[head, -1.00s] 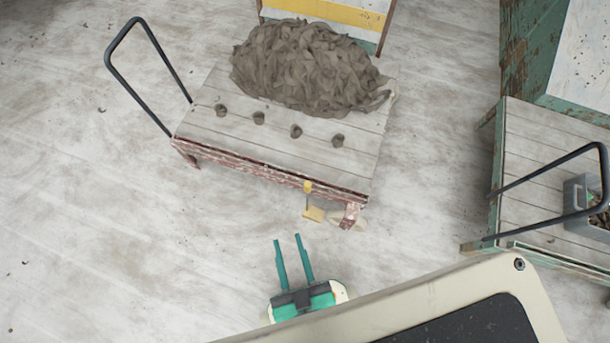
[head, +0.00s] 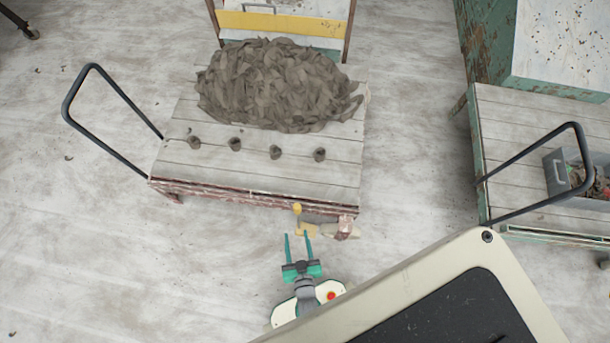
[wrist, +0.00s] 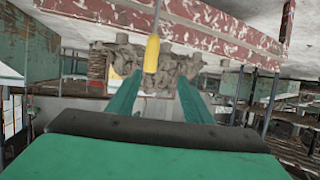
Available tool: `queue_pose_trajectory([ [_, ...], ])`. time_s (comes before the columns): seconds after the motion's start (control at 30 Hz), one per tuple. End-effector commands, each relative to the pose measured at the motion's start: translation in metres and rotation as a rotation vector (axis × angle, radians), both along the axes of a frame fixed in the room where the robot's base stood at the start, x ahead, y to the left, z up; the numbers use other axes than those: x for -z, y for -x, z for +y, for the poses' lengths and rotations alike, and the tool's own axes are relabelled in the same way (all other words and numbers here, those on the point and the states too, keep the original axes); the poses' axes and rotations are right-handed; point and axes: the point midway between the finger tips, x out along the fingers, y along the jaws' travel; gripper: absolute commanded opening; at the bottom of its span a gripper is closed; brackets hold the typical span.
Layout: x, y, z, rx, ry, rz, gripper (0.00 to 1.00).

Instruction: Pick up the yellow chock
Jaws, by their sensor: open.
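The yellow chock (head: 307,229) is by the front right wheel of the clay-laden cart (head: 250,183), under its front edge. A yellow grip (head: 297,208) stands up at its left. In the wrist view a yellow upright grip (wrist: 152,54) shows ahead, between the finger directions; the chock's wedge is not clear there. My gripper (head: 297,236) has two teal fingers, apart and empty. In the head view its tips are just in front of the chock, the right tip overlapping it in the picture. The fingers also show in the wrist view (wrist: 160,82). Contact cannot be told.
A big heap of clay trimmings (head: 275,85) and several small lumps lie on the cart, which has a black handle (head: 110,95). Another cart (head: 510,130) with a grey bin (head: 563,172) stands at right.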

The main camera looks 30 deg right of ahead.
Motion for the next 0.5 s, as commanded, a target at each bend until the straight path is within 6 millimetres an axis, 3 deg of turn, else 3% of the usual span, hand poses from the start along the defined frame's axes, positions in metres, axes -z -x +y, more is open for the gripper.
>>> queue_pose_trajectory([
  [0.1, 0.031, -0.014, -0.015, 0.039, -0.004, 0.012, 0.46],
  [0.2, 0.046, -0.019, -0.022, 0.055, -0.007, 0.022, 0.46],
  [0.37, 0.057, -0.029, -0.027, 0.062, -0.007, 0.026, 0.46],
  [0.5, 0.064, -0.048, -0.032, 0.059, -0.007, 0.025, 0.46],
])
